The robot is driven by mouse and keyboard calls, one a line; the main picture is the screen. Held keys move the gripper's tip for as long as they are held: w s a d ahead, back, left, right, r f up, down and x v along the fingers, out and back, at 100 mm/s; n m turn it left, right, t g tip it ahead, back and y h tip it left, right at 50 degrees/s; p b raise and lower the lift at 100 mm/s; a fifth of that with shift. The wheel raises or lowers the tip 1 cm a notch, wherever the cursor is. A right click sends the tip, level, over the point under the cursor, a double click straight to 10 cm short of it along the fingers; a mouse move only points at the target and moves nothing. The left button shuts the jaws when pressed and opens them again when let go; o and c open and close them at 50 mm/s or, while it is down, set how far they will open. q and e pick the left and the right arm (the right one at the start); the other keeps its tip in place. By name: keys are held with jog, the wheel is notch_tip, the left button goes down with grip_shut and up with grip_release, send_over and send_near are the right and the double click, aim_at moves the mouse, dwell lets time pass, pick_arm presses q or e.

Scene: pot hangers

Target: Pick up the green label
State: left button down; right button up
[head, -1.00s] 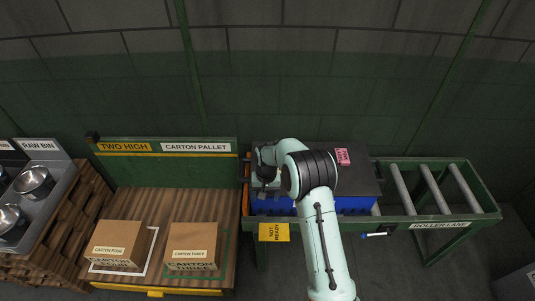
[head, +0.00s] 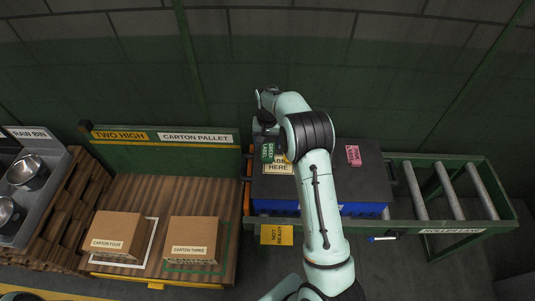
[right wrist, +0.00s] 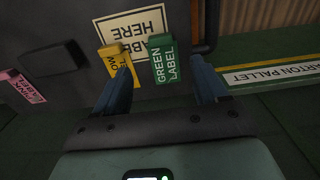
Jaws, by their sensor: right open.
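The green label (right wrist: 164,60) shows in the right wrist view as a small green block with white lettering, on the dark lid beside a white "LABEL HERE" area (right wrist: 135,33). In the head view the green label (head: 267,152) shows at the lid's left end, beside my arm. My right gripper (right wrist: 168,82) is open. Its two blue fingers stand apart, with the green label between them, closer to the right finger. A yellow label (right wrist: 114,57) is by the left finger. I cannot tell whether either finger touches a label. My left gripper is not in view.
A pink label (head: 353,156) lies on the right of the lid of the blue bin (head: 360,209). Rollers (head: 448,190) are at right. The carton pallet (head: 160,200) with two cartons is at left. A blue marker (head: 382,239) is in front.

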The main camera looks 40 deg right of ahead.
aim_at(267, 158)
notch_tip(267, 158, down, 9)
jog(key=shift+w+f+p, duration=0.15)
jog(key=shift+p, duration=0.15)
jog(key=c, duration=1.1)
